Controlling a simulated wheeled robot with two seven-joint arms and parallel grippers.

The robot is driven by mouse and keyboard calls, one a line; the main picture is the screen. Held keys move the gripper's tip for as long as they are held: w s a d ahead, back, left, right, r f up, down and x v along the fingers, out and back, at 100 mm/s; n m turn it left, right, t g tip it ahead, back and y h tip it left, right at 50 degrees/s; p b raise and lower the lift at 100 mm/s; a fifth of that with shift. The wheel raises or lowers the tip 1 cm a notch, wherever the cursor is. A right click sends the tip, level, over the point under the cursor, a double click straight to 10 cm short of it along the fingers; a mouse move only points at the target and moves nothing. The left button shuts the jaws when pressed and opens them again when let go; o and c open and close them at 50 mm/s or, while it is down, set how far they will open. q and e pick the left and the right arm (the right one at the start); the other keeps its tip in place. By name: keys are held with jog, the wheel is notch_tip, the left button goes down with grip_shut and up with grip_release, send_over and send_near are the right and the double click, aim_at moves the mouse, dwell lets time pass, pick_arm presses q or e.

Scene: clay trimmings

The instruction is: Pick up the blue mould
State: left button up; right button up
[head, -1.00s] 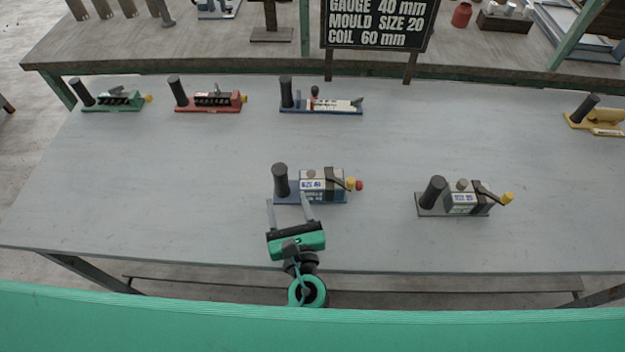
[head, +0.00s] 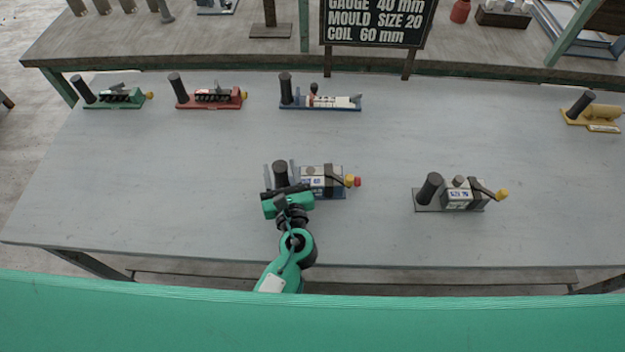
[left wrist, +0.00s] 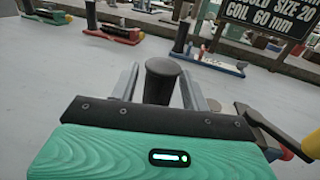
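A blue-based mould (head: 335,196) stands at the front middle of the table, with an upright black handle at its left end, a pale block and a lever with yellow and red ends. My left gripper (head: 280,170) is open, its two fingers on either side of that black handle. In the left wrist view the handle (left wrist: 161,82) stands between the fingers, with gaps showing on both sides. A second blue-based mould (head: 335,106) stands at the back middle, also with a black handle. My right gripper is in neither view.
A grey mould (head: 430,205) stands to the right. Green (head: 118,104), red (head: 212,105) and yellow (head: 590,119) moulds stand along the back. A sign (head: 378,22) rises behind the table (head: 180,190). The table's left front is clear.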

pick_arm(q)
grip_shut()
jog(key=shift+r, duration=0.3)
jog(key=shift+r+p, duration=0.65)
jog(key=shift+p, duration=0.25)
notch_tip(320, 180, up, 18)
jog(key=p, duration=1.8)
jog(key=shift+f+b, duration=6.65)
jog(key=shift+f, duration=2)
jog(key=shift+f, duration=0.1)
jog(key=shift+f+b, duration=0.65)
jog(key=shift+f, duration=0.35)
